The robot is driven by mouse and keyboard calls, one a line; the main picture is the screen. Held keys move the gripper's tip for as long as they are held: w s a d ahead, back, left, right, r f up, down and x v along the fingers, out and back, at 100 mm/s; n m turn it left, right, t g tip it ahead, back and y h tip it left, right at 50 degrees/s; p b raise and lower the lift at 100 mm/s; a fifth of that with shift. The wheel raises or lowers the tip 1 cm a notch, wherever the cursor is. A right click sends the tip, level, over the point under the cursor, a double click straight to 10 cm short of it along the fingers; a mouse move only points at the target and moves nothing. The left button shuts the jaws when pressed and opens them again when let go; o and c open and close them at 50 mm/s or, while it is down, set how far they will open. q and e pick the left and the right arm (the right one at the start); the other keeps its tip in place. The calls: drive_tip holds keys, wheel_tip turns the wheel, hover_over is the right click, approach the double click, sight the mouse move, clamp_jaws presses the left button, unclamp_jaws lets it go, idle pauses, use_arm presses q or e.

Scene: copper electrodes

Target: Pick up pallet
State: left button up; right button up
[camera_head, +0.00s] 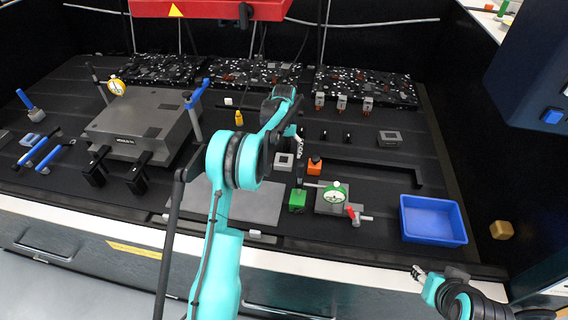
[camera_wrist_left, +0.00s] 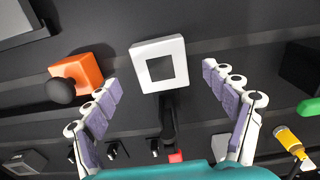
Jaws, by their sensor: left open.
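A small pale square block with a dark square recess, which I take to be the pallet, lies on the black bench in the head view (camera_head: 284,155). In the left wrist view the pallet (camera_wrist_left: 177,50) lies ahead of and between the fingertips. My left gripper (camera_wrist_left: 162,80) is open and empty. In the head view the left gripper (camera_head: 299,148) is over the bench beside the pallet, partly hidden by its own arm. A similar grey square block (camera_head: 390,138) stands farther right. My right gripper (camera_head: 418,272) is low at the right, away from the pallet; its jaw opening is unclear.
An orange block with a black knob (camera_wrist_left: 78,75) stands close beside the pallet. A green block (camera_head: 297,200) and a gauge on a grey plate (camera_head: 334,196) stand nearer me. A blue tray (camera_head: 432,218) is at right, and a yellow bottle (camera_head: 239,118) stands behind.

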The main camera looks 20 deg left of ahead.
sight(284, 159)
use_arm(q)
wheel_tip(284, 159, down, 3)
drive_tip(key=shift+w+a+f, duration=0.1)
drive_tip(key=shift+c, duration=0.2)
drive_tip(key=c, duration=1.6)
drive_tip(key=shift+o, duration=0.2)
